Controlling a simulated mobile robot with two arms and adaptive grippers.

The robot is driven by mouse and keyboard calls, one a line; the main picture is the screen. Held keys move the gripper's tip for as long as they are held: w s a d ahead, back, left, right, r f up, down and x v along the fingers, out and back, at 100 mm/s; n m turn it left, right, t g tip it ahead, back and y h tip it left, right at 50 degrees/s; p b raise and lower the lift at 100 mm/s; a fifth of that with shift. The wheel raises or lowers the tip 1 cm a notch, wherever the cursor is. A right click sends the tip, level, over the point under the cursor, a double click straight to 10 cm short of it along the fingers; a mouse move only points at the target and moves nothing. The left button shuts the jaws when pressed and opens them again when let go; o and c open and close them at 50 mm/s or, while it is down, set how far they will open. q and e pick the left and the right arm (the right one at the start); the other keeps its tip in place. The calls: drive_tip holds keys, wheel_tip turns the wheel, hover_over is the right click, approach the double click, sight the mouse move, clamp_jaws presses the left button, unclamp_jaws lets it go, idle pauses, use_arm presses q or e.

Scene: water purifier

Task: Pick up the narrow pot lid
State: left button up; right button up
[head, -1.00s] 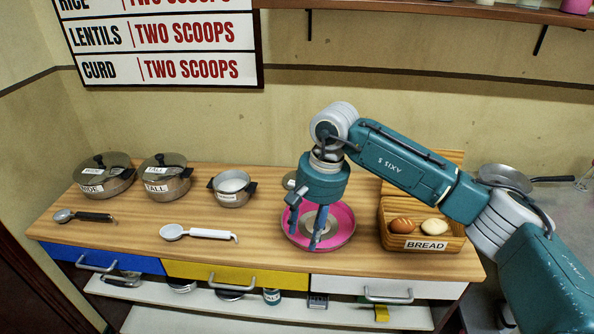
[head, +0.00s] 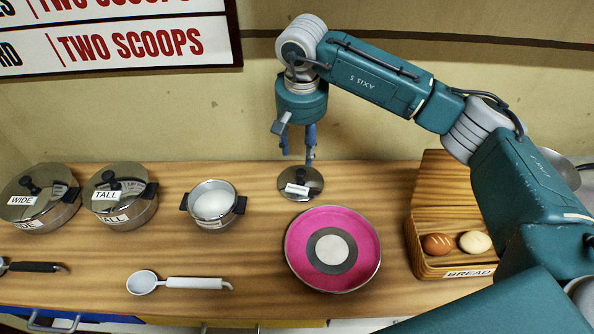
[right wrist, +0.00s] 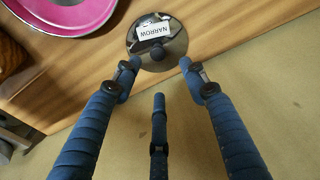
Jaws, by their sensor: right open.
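The narrow pot lid (head: 301,183) lies on the wooden counter behind the pink pan, a small shiny disc with a dark knob and a white label. In the right wrist view the lid (right wrist: 160,45) shows its label, which reads NARROW. My right gripper (head: 297,160) hangs above the lid, near its back edge. In the right wrist view its blue fingers (right wrist: 158,75) are spread open and empty, with the lid just beyond the tips. The uncovered small pot (head: 213,204) stands to the left of the lid. My left gripper is not in view.
The pink pan (head: 333,222) sits in front of the lid. A bread box (head: 430,262) stands to the right. Lidded pots labelled WIDE (head: 40,200) and TALL (head: 120,205) stand at the left. A white-handled ladle (head: 180,284) lies in front. The wall is close behind the lid.

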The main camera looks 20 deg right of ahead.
sight(301, 172)
wheel_tip(301, 172, down, 3)
drive_tip(key=shift+s+d+f+p, duration=0.1)
drive_tip(key=shift+f+p, duration=0.1)
drive_tip(key=shift+p, duration=0.1)
drive_tip(key=f, duration=0.1)
drive_tip(key=f+p, duration=0.1)
drive_tip(key=f, duration=0.1)
drive_tip(key=f+p, duration=0.1)
drive_tip(key=f, duration=0.1)
drive_tip(key=shift+w, duration=0.25)
drive_tip(key=shift+w+f, duration=0.1)
drive_tip(key=shift+f, duration=0.25)
drive_tip(key=shift+c, duration=0.5)
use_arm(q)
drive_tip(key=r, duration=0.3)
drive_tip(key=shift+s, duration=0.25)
use_arm(e)
clamp_jaws()
